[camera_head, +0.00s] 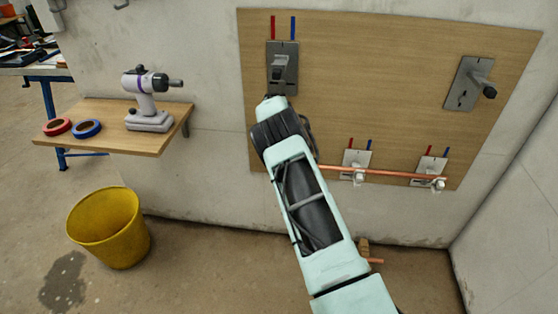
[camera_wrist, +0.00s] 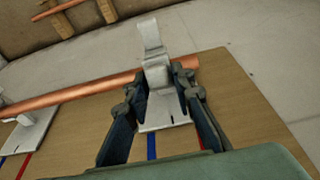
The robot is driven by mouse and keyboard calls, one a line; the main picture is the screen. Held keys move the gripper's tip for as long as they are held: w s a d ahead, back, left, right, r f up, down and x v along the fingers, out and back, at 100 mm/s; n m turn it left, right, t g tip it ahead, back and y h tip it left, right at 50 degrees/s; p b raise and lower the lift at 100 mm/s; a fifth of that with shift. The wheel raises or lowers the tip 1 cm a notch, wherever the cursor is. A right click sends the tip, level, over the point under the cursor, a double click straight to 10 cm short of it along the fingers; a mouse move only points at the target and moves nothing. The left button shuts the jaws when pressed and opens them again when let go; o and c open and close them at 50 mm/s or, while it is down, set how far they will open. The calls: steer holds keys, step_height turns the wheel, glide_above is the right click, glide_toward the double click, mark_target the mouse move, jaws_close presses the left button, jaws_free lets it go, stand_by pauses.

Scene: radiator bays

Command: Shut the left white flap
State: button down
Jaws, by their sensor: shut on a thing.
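In the wrist view, my gripper (camera_wrist: 162,78) has its dark fingers on either side of a white flap (camera_wrist: 151,38) and is shut on it. The flap stands out from a white bracket (camera_wrist: 162,115), with a copper pipe (camera_wrist: 75,91) crossing the bracket. The pipe's end shows just beyond the right finger. In the head view, my arm hides my fingers and the bracket they are at. Two other white brackets, a middle one (camera_head: 356,159) and a right one (camera_head: 430,167), show along the pipe (camera_head: 395,175), clear of my gripper.
The wooden board (camera_head: 385,75) also bears two larger grey brackets, upper left (camera_head: 284,80) and upper right (camera_head: 465,88). At left are a shelf (camera_head: 100,133) with a drill (camera_head: 147,100) and tape rolls, and a yellow bucket (camera_head: 108,228) on the floor.

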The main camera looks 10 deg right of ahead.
steer(key=shift+w+g+b, duration=0.1)
steer(key=shift+g+b, duration=0.2)
stand_by(0.4)
steer(key=c, duration=1.8)
jaws_free()
steer(key=shift+f, duration=0.1)
steer(key=shift+c, duration=0.2)
steer(key=shift+s+a+r+t+p, duration=0.1)
steer(key=shift+s+r+t+p, duration=0.3)
steer(key=shift+p, duration=0.6)
